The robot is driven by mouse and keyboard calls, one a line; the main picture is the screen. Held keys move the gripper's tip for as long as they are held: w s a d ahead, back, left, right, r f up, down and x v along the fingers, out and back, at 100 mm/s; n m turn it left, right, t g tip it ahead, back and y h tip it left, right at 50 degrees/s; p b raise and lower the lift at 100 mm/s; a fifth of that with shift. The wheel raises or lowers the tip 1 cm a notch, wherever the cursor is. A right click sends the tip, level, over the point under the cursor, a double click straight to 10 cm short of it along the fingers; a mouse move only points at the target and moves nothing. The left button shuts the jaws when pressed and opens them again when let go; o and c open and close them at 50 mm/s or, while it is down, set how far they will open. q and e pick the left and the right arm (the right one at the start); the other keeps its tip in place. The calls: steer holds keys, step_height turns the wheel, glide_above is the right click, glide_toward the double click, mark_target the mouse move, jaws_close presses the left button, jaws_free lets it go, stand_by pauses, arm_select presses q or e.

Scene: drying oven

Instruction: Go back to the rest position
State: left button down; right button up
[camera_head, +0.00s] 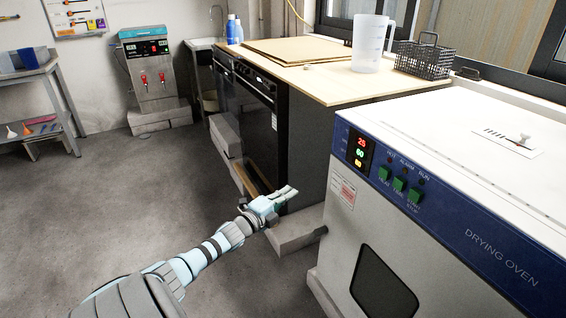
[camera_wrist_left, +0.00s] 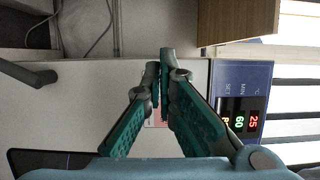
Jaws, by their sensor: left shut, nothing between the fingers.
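My left gripper (camera_head: 279,197) reaches in from the bottom left in the head view, in front of the drying oven's left side. Its fingers are shut and empty. In the left wrist view the two green-padded fingers (camera_wrist_left: 162,98) meet at their tips with nothing between them. The white and blue drying oven (camera_head: 345,215) stands at the right with its window door closed. Its lit display (camera_head: 359,152) shows red, green and yellow digits, and the display also appears at the right of the left wrist view (camera_wrist_left: 239,122). My right gripper is not in view.
A wooden-topped counter (camera_head: 325,88) behind the oven bears a clear measuring jug (camera_head: 370,45) and a dark wire basket (camera_head: 424,60). Grey blocks (camera_head: 297,230) lie on the floor beside the oven. The floor (camera_head: 110,200) at the left is open.

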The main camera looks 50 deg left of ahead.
arm_select(q)
steer(key=shift+s+a+r, duration=0.1)
steer(key=shift+s+a, duration=0.05)
steer(key=shift+s, duration=0.4)
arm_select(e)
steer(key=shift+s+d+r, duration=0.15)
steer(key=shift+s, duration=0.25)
